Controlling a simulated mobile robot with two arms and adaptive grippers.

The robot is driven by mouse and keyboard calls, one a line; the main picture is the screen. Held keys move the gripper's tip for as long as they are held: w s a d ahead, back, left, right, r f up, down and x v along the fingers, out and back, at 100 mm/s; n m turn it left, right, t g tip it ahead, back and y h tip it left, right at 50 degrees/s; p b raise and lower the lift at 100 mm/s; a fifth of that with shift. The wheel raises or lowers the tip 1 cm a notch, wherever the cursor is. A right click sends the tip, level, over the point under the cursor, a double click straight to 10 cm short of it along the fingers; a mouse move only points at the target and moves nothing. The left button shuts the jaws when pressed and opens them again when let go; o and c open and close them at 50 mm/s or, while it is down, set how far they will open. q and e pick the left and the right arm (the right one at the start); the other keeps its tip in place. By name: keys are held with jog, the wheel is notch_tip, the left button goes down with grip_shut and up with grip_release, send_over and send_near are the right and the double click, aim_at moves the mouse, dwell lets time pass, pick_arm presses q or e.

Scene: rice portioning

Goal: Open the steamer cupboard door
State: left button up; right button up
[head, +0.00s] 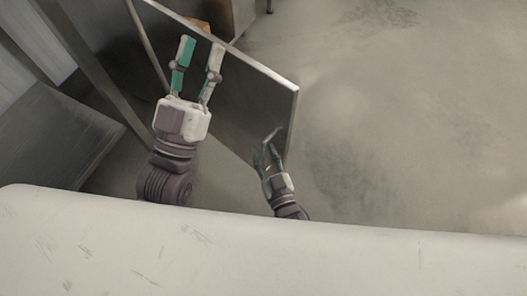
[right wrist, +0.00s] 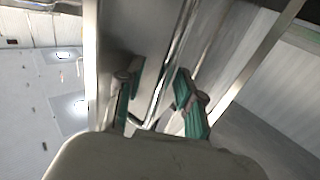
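The steamer cupboard door (head: 238,95) is a dark grey metal panel with a bright top edge, standing swung out at an angle in the head view. My left gripper (head: 200,50) is open and empty, in front of the door as the head camera sees it. My right gripper (head: 266,148) is lower down, by the door's right end. In the right wrist view, the fingers of that gripper (right wrist: 157,78) are spread, with a shiny metal bar (right wrist: 172,60) running between them. Whether a finger touches the bar is unclear.
Grey metal framing (head: 95,75) and a flat grey surface (head: 50,140) lie at the left. A brownish cabinet (head: 238,14) stands beyond the door at the top. The concrete floor (head: 400,130) to the right of the door is clear.

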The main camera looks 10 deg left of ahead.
jog(key=v, duration=1.1)
jog(key=shift+s, duration=0.3)
jog(key=shift+d+r, duration=0.1)
jog(key=shift+d, duration=0.05)
